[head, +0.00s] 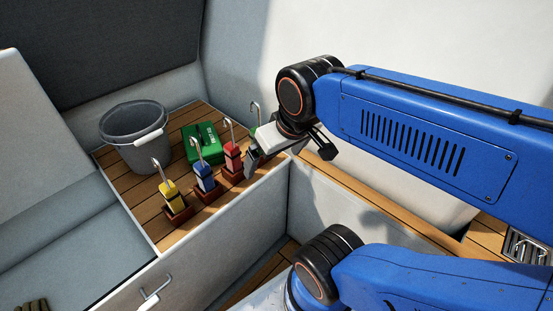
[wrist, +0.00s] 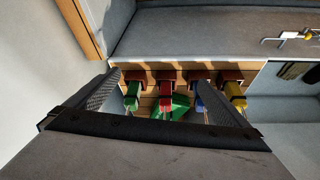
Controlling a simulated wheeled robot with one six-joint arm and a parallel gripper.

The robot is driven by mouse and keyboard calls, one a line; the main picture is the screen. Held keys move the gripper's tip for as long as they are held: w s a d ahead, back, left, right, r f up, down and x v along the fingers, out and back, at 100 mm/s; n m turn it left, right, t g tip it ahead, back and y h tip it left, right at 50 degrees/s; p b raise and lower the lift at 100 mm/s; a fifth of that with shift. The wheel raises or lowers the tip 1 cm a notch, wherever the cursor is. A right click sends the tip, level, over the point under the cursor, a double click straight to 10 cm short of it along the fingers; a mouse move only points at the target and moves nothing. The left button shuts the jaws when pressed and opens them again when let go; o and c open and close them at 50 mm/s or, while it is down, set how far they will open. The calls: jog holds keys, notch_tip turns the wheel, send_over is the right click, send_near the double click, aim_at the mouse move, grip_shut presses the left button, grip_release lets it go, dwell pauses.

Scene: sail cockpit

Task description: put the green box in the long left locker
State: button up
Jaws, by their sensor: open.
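The green box (head: 196,150) has a pale label on top. It lies on a slatted wooden surface between the grey bucket and a row of hooked blocks. In the wrist view the green box (wrist: 180,104) shows beyond the blocks, partly hidden between them. My gripper (head: 285,150) is open and empty, above the near right end of the slatted surface, to the right of the box and apart from it. Its two dark fingers (wrist: 155,78) are spread in the wrist view. A pale front with a metal handle (head: 154,293) is below; I cannot tell whether it is the long left locker.
A grey bucket (head: 135,132) stands left of the box. Upright blocks with silver hooks, yellow (head: 173,196), blue (head: 205,178), red (head: 232,158) and green, stand in brown holders along the near edge. A pale wall (head: 253,70) rises behind.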

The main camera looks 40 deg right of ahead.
jog(key=m, duration=0.2)
send_over(202, 142)
jog(key=s, duration=0.3)
jog(key=shift+h, duration=0.4)
jog(key=x, duration=1.8)
jog(key=shift+a, duration=0.15)
jog(key=c, duration=1.4)
notch_tip(202, 142, up, 28)
